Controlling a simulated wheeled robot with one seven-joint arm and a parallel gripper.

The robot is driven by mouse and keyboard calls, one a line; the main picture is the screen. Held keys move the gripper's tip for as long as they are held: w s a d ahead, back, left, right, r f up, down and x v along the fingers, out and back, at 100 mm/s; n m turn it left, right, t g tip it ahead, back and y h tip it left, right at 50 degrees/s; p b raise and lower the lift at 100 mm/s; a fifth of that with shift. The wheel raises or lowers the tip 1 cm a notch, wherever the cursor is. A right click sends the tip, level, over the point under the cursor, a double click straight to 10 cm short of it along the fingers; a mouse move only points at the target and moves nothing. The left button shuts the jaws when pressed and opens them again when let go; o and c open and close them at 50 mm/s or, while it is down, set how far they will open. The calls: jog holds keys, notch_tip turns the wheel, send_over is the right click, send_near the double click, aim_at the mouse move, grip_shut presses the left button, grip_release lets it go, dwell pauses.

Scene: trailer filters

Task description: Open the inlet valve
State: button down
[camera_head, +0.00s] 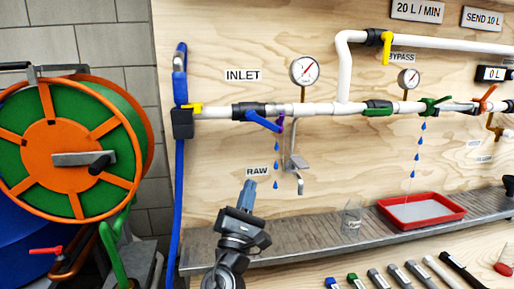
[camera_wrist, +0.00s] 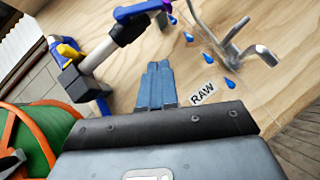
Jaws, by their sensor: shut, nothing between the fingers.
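The inlet valve sits on the white pipe just below the INLET sign (camera_head: 243,76). Its blue lever (camera_head: 264,121) slants down to the right from the dark valve body (camera_head: 243,111). In the wrist view the blue lever (camera_wrist: 137,10) shows at the top edge, partly cut off. My gripper (camera_head: 249,188) is below the lever, apart from it, pointing up in front of the board. In the wrist view my gripper's blue fingers (camera_wrist: 156,80) are together with nothing between them.
A yellow lever (camera_head: 192,106) is left of the inlet valve, by the blue hose (camera_head: 179,170). A thin metal spout (camera_head: 298,170) hangs right of the gripper near the RAW sign (camera_head: 257,172). A clear glass (camera_head: 351,218) and red tray (camera_head: 421,209) stand on the shelf.

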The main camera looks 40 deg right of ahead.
jog(key=p, duration=0.3)
send_near(272, 130)
jog(key=w+x, duration=0.1)
jog(key=x, duration=0.5)
jog(key=shift+w, duration=0.35)
jog(key=shift+s+d+n+t+b, duration=0.1)
jog(key=shift+d+n+t+b, duration=0.1)
jog(key=shift+n+t+b, duration=0.45)
jog(key=shift+s+d+n+t+b, duration=0.25)
jog(key=shift+n+t, duration=0.3)
jog(key=shift+n, duration=0.3)
jog(key=n+t, duration=0.1)
jog(key=n+t+y+b, duration=0.2)
jog(key=shift+s+d+r+n, duration=0.2)
jog(key=shift+d+r+n, duration=0.1)
jog(key=shift+r+n, duration=0.1)
jog(key=shift+s+d+r+b, duration=0.3)
jog(key=shift+d+r+b, duration=0.25)
jog(key=shift+r, duration=0.15)
